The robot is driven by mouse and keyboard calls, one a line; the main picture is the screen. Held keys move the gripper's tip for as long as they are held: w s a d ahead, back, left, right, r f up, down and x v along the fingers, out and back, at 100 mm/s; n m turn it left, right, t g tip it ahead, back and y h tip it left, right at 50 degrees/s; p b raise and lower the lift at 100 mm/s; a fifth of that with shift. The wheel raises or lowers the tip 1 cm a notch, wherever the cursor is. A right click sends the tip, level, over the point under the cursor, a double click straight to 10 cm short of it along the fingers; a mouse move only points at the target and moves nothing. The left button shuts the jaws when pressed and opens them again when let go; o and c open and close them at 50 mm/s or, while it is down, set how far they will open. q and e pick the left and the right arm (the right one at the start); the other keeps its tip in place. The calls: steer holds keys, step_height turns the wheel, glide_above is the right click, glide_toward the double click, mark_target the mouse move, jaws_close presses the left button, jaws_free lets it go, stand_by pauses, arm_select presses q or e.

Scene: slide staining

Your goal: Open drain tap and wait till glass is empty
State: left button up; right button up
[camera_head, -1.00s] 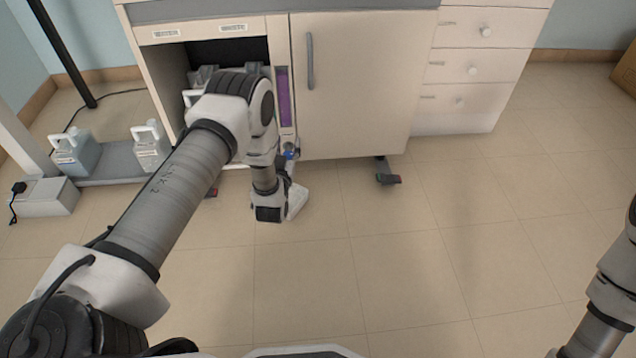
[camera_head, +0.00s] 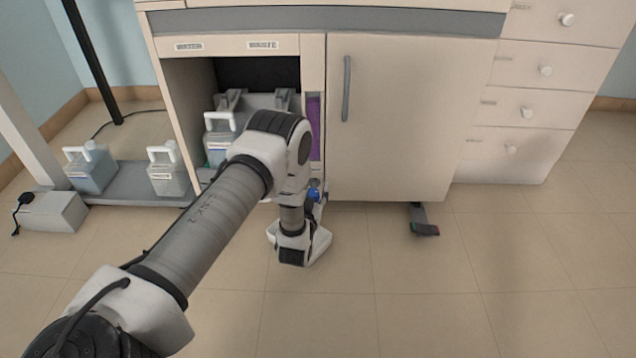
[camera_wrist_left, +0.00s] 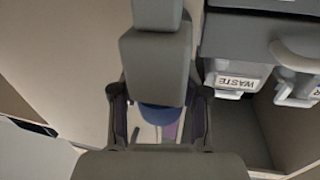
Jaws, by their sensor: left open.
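The drain tap has a blue knob (camera_head: 315,191) low on the narrow panel beside the open cabinet bay. My left gripper (camera_head: 317,203) is at the tap, small and partly hidden by my wrist. In the left wrist view, my open left gripper (camera_wrist_left: 159,116) has a finger on each side of the blue knob (camera_wrist_left: 156,117). I cannot tell whether they touch it.
The open bay holds a white-handled container (camera_head: 219,135); a WASTE label (camera_wrist_left: 238,82) shows in the wrist view. A closed cabinet door (camera_head: 400,120) stands right of the glass. Canisters (camera_head: 90,168) sit on a low shelf at left.

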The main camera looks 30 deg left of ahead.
arm_select(q)
jaws_close()
arm_select(e)
steer(key=shift+s+r, duration=0.1)
steer(key=shift+r, duration=0.05)
